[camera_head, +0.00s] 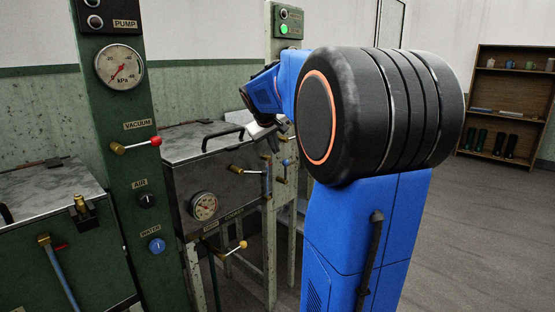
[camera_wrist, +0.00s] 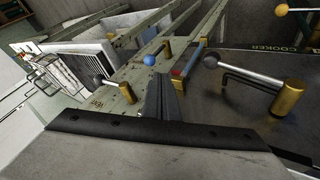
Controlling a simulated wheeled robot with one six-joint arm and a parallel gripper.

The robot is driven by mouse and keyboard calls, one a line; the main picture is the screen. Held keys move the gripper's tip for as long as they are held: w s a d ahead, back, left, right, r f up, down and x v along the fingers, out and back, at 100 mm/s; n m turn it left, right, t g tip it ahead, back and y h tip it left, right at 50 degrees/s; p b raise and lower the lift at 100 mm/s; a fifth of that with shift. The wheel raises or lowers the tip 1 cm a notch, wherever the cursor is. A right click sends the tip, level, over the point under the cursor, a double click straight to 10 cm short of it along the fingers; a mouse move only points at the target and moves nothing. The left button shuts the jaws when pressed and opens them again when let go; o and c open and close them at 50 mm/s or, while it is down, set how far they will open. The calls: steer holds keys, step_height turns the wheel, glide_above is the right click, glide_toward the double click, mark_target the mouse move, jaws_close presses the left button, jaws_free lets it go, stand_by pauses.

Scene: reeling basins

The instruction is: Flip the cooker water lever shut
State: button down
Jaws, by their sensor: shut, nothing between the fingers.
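A short lever with a blue knob (camera_wrist: 149,60) and a brass pivot is on the pale post beside the cooker; I take it for the water lever. In the head view the blue knob (camera_head: 286,162) is small, just right of the cooker. The cooker (camera_head: 196,165) is a grey metal box with a gauge. My gripper (camera_head: 268,132) hangs in front of the cooker's upper right edge. In the wrist view its dark fingers (camera_wrist: 162,92) are shut and empty, with their tips just short of the blue knob in the picture. I cannot tell whether they touch it.
A grey-knobbed lever (camera_wrist: 211,60) with a brass pivot is on the cooker front, close beside my fingers. A yellow-knobbed lever (camera_head: 242,245) sits lower. The green post (camera_head: 120,130) carries a red-knobbed vacuum lever (camera_head: 155,141). The floor at right is clear before a shelf (camera_head: 510,95).

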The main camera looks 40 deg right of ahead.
steer(key=x, duration=1)
stand_by(0.3)
steer(key=shift+w+d+r, duration=0.1)
steer(key=shift+d+r, duration=0.15)
steer(key=shift+d, duration=0.85)
steer(key=shift+w+d+r, duration=0.1)
steer(key=shift+d+r, duration=0.1)
steer(key=shift+d, duration=0.85)
steer(key=shift+w+d+f, duration=0.1)
steer(key=shift+d, duration=0.7)
steer(key=shift+d+f, duration=0.15)
steer(key=shift+d, duration=0.65)
steer(key=shift+r, duration=0.1)
steer(key=v, duration=1.7)
steer(key=shift+a, duration=0.1)
